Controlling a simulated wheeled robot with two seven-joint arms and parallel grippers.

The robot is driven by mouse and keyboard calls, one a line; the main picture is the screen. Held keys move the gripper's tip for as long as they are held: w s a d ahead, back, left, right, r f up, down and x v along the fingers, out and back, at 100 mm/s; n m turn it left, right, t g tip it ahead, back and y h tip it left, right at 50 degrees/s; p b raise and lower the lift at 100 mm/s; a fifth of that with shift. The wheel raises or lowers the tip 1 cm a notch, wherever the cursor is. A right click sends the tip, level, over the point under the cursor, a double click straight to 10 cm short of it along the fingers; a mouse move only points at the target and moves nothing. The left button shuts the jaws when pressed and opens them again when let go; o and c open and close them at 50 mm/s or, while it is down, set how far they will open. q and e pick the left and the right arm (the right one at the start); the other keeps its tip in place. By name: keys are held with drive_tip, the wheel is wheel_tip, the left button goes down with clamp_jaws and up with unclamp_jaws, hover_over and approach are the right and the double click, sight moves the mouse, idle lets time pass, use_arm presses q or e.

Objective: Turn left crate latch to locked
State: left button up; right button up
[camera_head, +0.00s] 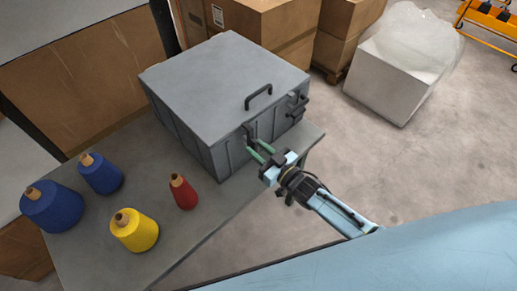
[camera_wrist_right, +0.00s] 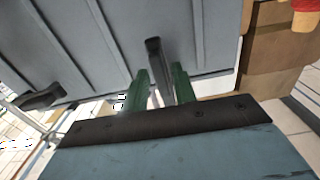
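The grey crate (camera_head: 225,85) stands on the table with its lid down and a black handle on top. Its left latch (camera_head: 249,131) is a dark lever on the front face; it also shows in the right wrist view (camera_wrist_right: 157,65). My right gripper (camera_head: 254,146) is at this latch. In the wrist view its green fingers (camera_wrist_right: 161,78) are apart, one on each side of the lever, with a gap on the left side. Whether the right finger touches the lever I cannot tell. The right latch (camera_head: 297,105) is free, near the crate's corner. My left gripper is out of view.
Blue spools (camera_head: 52,206), a yellow spool (camera_head: 134,230) and a red spool (camera_head: 183,192) stand on the grey table (camera_head: 150,190) left of my right arm. Cardboard boxes (camera_head: 265,22) and a white wrapped box (camera_head: 390,80) are behind.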

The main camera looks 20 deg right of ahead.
drive_tip(key=shift+o, duration=0.5)
drive_tip(key=v, duration=1.3)
drive_tip(key=shift+s+p, duration=0.2)
drive_tip(key=shift+p, duration=0.1)
drive_tip(key=s+d+f+m+g+h+b, duration=0.15)
drive_tip(key=s+f, duration=0.25)
drive_tip(key=f, duration=0.4)
drive_tip(key=s+d+f+g+h, duration=0.2)
drive_tip(key=s+f+g+h, duration=0.15)
drive_tip(key=f, duration=0.45)
drive_tip(key=s+d+f+m+g+h+b, duration=0.15)
drive_tip(key=s+f, duration=0.25)
drive_tip(key=f, duration=0.5)
drive_tip(key=s+f+g+h, duration=0.1)
drive_tip(key=s+f+g, duration=0.3)
drive_tip(key=s, duration=0.7)
drive_tip(key=s+f+g+b, duration=0.1)
drive_tip(key=s+f+g, duration=0.3)
drive_tip(key=s+f, duration=0.3)
drive_tip(key=s, duration=0.4)
drive_tip(key=shift+f+h, duration=0.25)
drive_tip(key=shift+h, duration=0.1)
drive_tip(key=shift+w+a+g, duration=0.1)
drive_tip(key=shift+g, duration=0.15)
